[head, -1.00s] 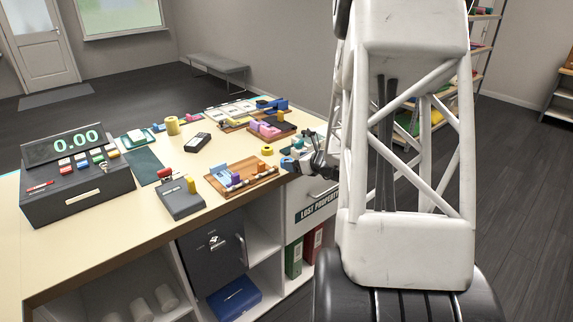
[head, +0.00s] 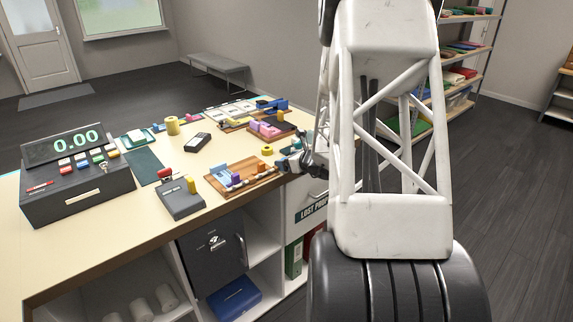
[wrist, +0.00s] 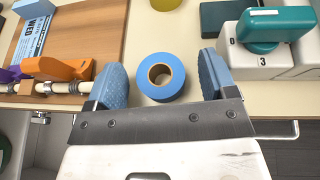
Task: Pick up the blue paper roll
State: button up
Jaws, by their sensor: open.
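The blue paper roll (wrist: 145,87) lies flat on the counter in the wrist view, with its brown core hole facing up. It sits close to the counter's front edge. My gripper (wrist: 162,78) is open, with one blue finger on each side of the roll. The roll is nearer the left finger, and a wider gap shows at the right finger. I cannot tell how high the fingers are above the counter. In the head view my gripper (head: 292,163) is at the counter's right end, and the roll is hidden there.
A wooden tray (wrist: 92,22) with an orange clip (wrist: 58,68) and a rail lies left of the roll. A teal-and-white device (wrist: 268,38) marked 3 stands close to the right finger. A yellow roll (head: 267,150) lies behind. A cash register (head: 75,175) stands far left.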

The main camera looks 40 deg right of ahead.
dwell(0.3)
jog(key=c, duration=1)
jog(key=shift+r, duration=0.1)
jog(key=shift+r, duration=0.8)
notch_tip(320, 180, up, 2)
jog(key=shift+s+a, duration=0.1)
jog(key=s+a, duration=0.3)
jog(key=s, duration=0.1)
jog(key=s+a, duration=0.2)
jog(key=s, duration=0.2)
jog(key=s+a+r, duration=0.1)
jog(key=s+a, duration=0.2)
jog(key=s, duration=0.2)
jog(key=shift+s+a+r, duration=0.1)
jog(key=shift+a, duration=0.25)
